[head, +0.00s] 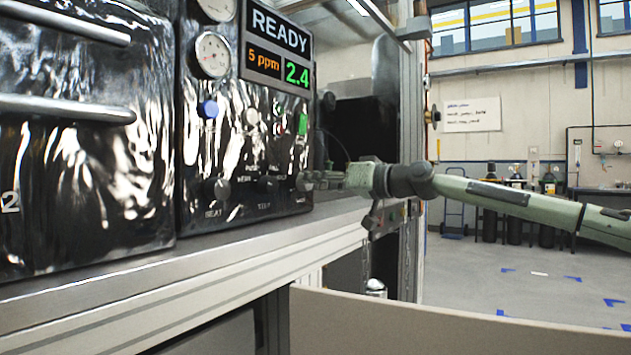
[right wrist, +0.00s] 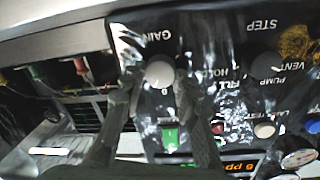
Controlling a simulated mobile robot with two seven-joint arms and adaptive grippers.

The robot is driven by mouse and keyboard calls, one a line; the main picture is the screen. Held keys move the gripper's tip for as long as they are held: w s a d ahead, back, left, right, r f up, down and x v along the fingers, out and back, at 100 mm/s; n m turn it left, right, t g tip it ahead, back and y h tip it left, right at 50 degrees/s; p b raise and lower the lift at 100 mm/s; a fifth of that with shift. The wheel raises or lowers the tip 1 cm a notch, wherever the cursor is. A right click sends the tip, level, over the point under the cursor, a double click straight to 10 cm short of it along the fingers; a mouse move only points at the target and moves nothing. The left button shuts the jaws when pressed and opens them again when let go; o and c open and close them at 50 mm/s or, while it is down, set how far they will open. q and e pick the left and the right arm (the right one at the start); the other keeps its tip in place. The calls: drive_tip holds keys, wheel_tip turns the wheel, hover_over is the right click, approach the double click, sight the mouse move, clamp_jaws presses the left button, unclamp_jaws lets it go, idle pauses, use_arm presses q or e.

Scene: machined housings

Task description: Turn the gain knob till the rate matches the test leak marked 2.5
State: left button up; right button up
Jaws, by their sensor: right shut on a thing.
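The gain knob (right wrist: 160,74) is a round pale knob beside the word GAIN on the dark, glossy panel (head: 240,143). In the right wrist view, which shows the panel upside down, it sits between my two fingers. My right gripper (head: 311,180) reaches in from the right at the panel's lower right corner and is shut on the knob, mostly hiding it in the head view. The display (head: 277,52) reads READY, with 5 ppm in orange and 2.4 in green. I cannot make out a test leak marked 2.5. My left gripper is not in view.
Other dark knobs (head: 216,188) line the panel's lower edge to the left. A blue button (head: 208,109) and a round gauge (head: 212,54) are above them. A metal bench edge (head: 200,262) runs below the panel. Open floor (head: 510,275) lies to the right.

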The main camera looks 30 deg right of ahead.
drive_tip(key=m, duration=0.2)
drive_tip(key=shift+m, duration=0.3)
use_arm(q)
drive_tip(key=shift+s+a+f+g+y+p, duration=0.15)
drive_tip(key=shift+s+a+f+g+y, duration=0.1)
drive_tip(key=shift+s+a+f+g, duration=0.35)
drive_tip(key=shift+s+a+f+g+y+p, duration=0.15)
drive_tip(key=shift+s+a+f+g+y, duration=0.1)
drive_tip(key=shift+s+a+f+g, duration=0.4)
use_arm(e)
drive_tip(key=shift+m, duration=1.3)
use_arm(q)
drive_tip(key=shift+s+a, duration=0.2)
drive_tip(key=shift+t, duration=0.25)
use_arm(e)
drive_tip(key=o, duration=1.2)
drive_tip(key=shift+c, duration=0.2)
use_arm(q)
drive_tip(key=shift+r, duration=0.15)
use_arm(e)
drive_tip(key=shift+d, duration=0.1)
